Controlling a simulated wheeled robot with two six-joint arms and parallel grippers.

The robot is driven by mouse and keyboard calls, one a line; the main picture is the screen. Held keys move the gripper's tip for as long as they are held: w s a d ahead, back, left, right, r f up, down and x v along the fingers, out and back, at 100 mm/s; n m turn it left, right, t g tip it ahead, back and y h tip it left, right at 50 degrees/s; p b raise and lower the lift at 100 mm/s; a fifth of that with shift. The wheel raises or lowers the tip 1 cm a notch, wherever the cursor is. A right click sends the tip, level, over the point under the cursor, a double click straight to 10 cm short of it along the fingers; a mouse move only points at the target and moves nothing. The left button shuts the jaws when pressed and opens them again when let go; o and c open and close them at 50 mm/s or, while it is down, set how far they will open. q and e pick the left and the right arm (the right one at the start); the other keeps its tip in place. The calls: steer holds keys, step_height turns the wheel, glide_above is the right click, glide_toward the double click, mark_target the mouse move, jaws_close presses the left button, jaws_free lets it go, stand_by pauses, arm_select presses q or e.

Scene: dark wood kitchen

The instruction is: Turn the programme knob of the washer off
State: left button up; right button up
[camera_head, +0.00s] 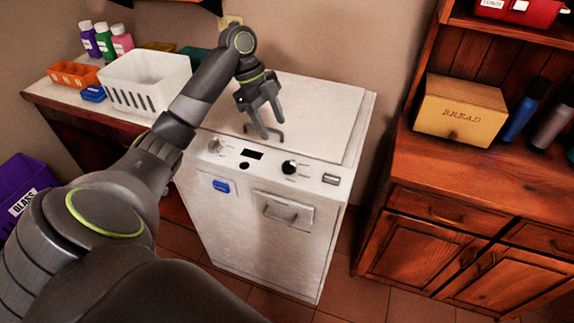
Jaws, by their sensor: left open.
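The white washer (240,222) stands against the wall in the middle of the view. Its sloped control strip holds a black round knob (289,167) to the right and a pale round knob (215,146) to the left. Between them are a dark display (252,154) and a small black button (244,165). The markings are too small to read, so I cannot tell which knob is the programme knob. My left gripper (272,128) is open and empty, pointing down over the washer top, behind the control strip and apart from both knobs. My right gripper is not in view.
A blue latch (221,186) and a drawer-like handle (281,214) are on the washer front. A white basket (146,82), orange tray (73,74) and bottles stand on the left counter. A wooden cabinet (470,190) with a bread box (461,112) stands right.

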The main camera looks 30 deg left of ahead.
arm_select(q)
steer(key=p, duration=0.1)
glide_above(288, 162)
steer(key=a, duration=0.3)
steer(key=f, duration=0.5)
steer(key=shift+d+f, duration=0.2)
steer(key=shift+f, duration=0.05)
steer(key=p+x, duration=0.1)
steer(key=x, duration=0.4)
steer(key=shift+d+f, duration=0.1)
steer(key=shift+f, duration=0.35)
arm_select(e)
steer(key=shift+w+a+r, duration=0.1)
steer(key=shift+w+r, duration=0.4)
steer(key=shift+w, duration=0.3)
arm_select(q)
steer(key=c, duration=0.9)
steer(key=shift+c, duration=0.2)
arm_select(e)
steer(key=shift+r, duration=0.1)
